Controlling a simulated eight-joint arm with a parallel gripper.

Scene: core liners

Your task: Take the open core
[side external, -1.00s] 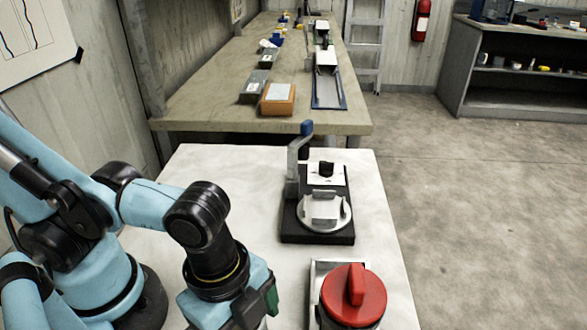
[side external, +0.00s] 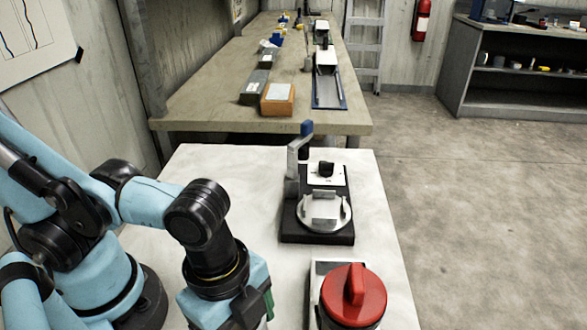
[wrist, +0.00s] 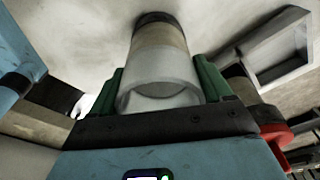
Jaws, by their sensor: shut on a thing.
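An open core liner (wrist: 160,62) shows in the wrist view as a clear tube with a pale beige part and a dark far end. Its near end is open and faces my camera. My gripper (wrist: 158,88) has one green finger on each side of the tube and is shut on it. In the side external view my gripper (side external: 262,306) is low at the bottom edge, left of the red-capped container. The tube is hidden there by my gripper and the frame edge.
A container with a red cap (side external: 352,295) stands close to my gripper's right. A black-based fixture (side external: 318,236) with a round metal cradle and blue-handled lever stands behind it. The white table (side external: 225,170) is clear left of the fixture. A bench (side external: 200,105) lies beyond.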

